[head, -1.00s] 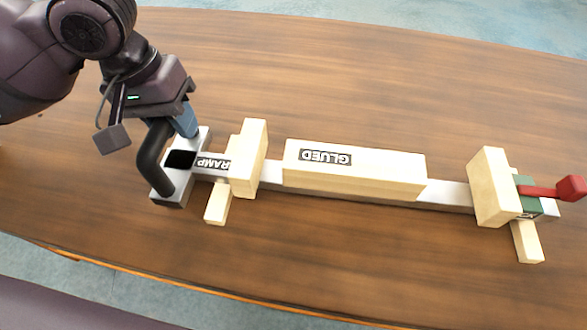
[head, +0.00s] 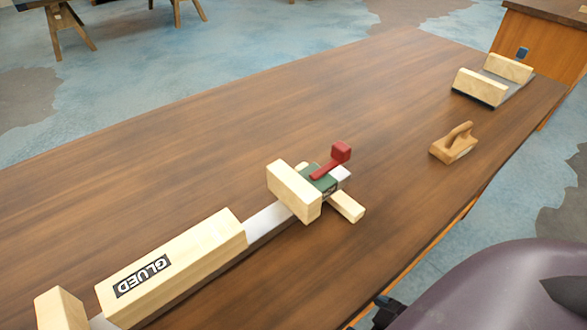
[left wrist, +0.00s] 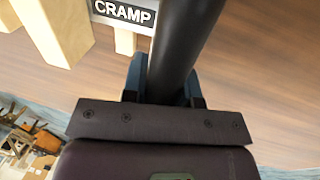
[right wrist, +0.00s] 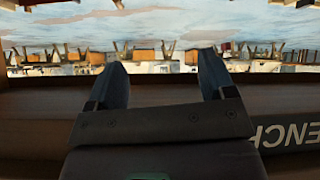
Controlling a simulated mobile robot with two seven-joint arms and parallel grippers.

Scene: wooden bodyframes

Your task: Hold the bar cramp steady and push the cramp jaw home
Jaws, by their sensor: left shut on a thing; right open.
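The bar cramp's pale metal bar (head: 268,222) runs from the lower left to the middle of the bench in the head view. A wooden piece marked GLUED (head: 175,265) lies along it. At its right end is the green cramp jaw (head: 322,180) with a red handle (head: 332,160), behind an upright wooden block (head: 293,190). My left gripper (left wrist: 165,72) is shut around the cramp's black handle (left wrist: 185,40), beside the CRAMP label; it is outside the head view. My right gripper (right wrist: 158,65) is open and empty in the right wrist view, apart from the cramp.
A wooden tool with a handle (head: 455,143) and a grey holder with two wooden blocks (head: 482,87) stand toward the bench's right end. The bench top (head: 200,150) behind the cramp is clear. My purple arm housing shows at lower right, beyond the bench's front edge.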

